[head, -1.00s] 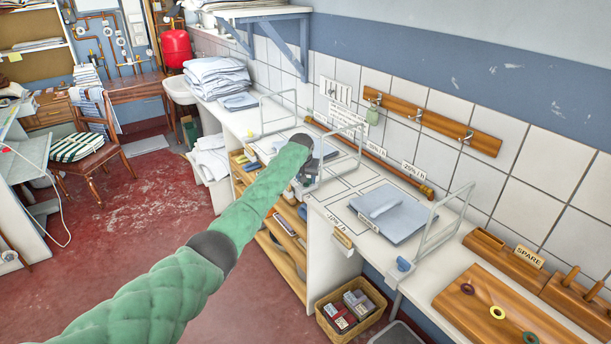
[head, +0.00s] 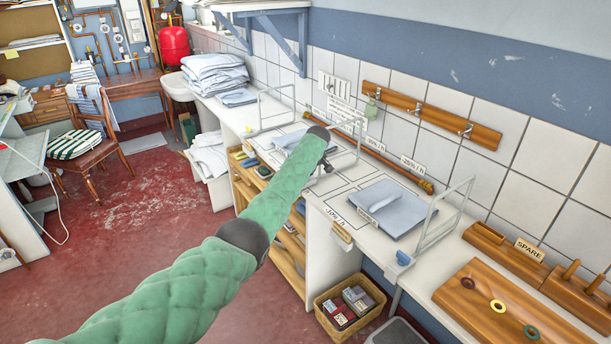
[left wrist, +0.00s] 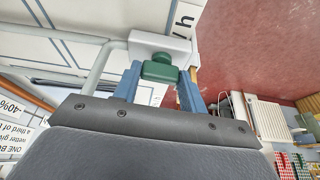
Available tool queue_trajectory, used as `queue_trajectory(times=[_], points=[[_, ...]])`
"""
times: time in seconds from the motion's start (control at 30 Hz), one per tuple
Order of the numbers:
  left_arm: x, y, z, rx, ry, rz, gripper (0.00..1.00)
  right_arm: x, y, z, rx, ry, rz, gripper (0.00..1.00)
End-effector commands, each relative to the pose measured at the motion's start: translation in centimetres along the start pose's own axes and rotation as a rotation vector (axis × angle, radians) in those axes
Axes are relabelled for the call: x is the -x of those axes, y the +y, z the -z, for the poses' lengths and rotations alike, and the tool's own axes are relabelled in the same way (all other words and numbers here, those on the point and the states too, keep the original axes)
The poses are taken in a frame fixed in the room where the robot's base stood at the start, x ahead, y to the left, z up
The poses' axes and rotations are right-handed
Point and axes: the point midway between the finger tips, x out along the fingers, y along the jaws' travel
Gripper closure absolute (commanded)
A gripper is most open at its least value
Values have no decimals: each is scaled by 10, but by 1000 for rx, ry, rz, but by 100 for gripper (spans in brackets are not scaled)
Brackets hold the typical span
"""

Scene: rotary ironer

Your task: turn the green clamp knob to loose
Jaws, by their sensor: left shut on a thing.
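The green clamp knob (left wrist: 160,69) shows in the left wrist view, on a white clamp block (left wrist: 155,48) beside a pale bent-tube frame (left wrist: 103,62). The blue fingers of my left gripper (left wrist: 160,80) stand on either side of the knob, and the gripper is shut on it. In the head view my green-sleeved left arm reaches over the white counter (head: 347,206) and hides the knob. Which way the knob is turned I cannot tell. My right gripper is in neither view.
A blue cloth (head: 408,214) lies on the counter to the right of my arm. Another clamp with a blue knob (head: 404,258) sits at the counter's front edge. A wooden board with rings (head: 475,303) is at right. A basket (head: 349,308) stands below.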

Motion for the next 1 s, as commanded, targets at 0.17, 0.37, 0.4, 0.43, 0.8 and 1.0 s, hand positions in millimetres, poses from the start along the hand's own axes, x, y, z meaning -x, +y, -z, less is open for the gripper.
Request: queue_trajectory(times=[0.17, 0.37, 0.4, 0.43, 0.8, 1.0], points=[[1, 1, 0, 40, 0, 15, 81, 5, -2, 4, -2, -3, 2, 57], [1, 1, 0, 54, 1, 21, 81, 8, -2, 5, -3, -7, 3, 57], [1, 1, 0, 55, 1, 21, 81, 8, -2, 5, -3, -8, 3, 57], [2, 1, 0, 55, 1, 21, 81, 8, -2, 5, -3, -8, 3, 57], [1, 1, 0, 54, 0, 21, 36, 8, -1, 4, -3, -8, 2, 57], [1, 1, 0, 54, 0, 22, 36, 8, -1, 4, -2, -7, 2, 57]])
